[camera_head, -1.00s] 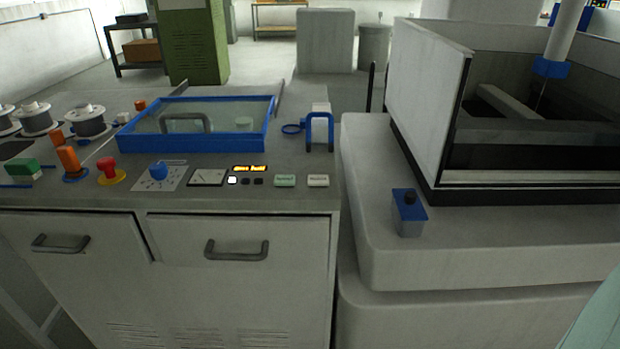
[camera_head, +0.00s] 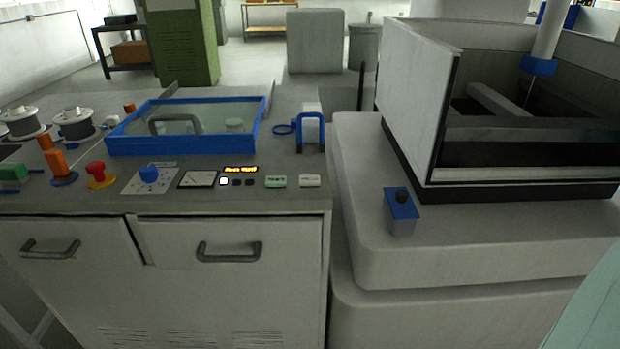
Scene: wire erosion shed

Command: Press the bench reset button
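The bench (camera_head: 70,207) has a control strip along its front top edge. On it are a red mushroom knob (camera_head: 97,171) on a yellow base, a blue dial (camera_head: 149,173) and a meter (camera_head: 198,180). A small amber display (camera_head: 240,169) is lit, with a bright white square button (camera_head: 224,181) and two dark square buttons (camera_head: 243,182) below it. A pale green labelled plate (camera_head: 276,182) and a white labelled plate (camera_head: 309,181) sit to their right. The labels are too small to read, so I cannot tell which is the reset button. My gripper is not in view.
A blue-framed clear lid (camera_head: 188,151) with a handle lies behind the controls. Spools (camera_head: 75,122) and an orange upright part (camera_head: 55,161) stand at left. At right, a machine with an open tank (camera_head: 412,95) carries a blue-topped box with a black knob (camera_head: 401,205).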

